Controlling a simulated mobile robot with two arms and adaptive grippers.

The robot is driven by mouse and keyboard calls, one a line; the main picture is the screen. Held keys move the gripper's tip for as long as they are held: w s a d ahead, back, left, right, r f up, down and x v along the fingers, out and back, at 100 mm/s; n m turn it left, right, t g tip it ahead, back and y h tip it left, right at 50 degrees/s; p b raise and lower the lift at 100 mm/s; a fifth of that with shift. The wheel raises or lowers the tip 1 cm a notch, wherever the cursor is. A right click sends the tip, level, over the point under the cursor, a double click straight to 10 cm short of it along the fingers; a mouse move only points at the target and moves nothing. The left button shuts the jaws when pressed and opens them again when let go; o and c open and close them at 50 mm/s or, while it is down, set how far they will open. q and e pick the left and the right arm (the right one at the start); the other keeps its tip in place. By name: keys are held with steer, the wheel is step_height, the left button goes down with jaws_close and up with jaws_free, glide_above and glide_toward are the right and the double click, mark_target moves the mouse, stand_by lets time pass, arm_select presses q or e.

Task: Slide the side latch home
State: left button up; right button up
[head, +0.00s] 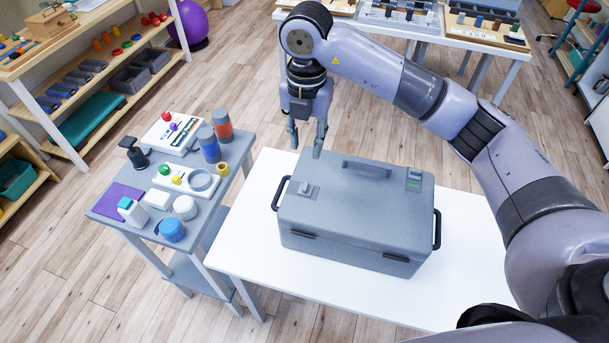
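A closed grey case (352,222) sits on a white table (270,258). Its lid has a raised handle (367,166) at the back. Dark catches (303,234) run along the front edge. I cannot tell which of these is the side latch, or how far any has slid. My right gripper (307,143) points down near the case's back left corner, fingers apart and empty. My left gripper is out of view.
A grey trolley (205,215) with jars, bottles and small boards stands close left of the table. Black side handles (281,193) stick out from the case. Shelves (90,95) line the far left; another loaded table (490,45) stands behind.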

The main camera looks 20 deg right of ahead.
mark_target(305, 185)
step_height(305, 185, down, 6)
steer(key=shift+w+f+p, duration=0.1)
steer(key=shift+w+p, duration=0.05)
steer(key=shift+p, duration=0.7)
step_height(305, 185, down, 5)
steer(key=shift+w+p, duration=0.15)
steer(key=shift+p, duration=0.6)
step_height(305, 185, down, 2)
steer(key=shift+f, duration=0.1)
steer(key=shift+f+p, duration=0.35)
steer(key=shift+f, duration=0.2)
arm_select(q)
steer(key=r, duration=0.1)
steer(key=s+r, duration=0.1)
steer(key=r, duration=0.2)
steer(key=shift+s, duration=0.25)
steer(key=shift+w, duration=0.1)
arm_select(e)
steer(key=shift+c, duration=0.5)
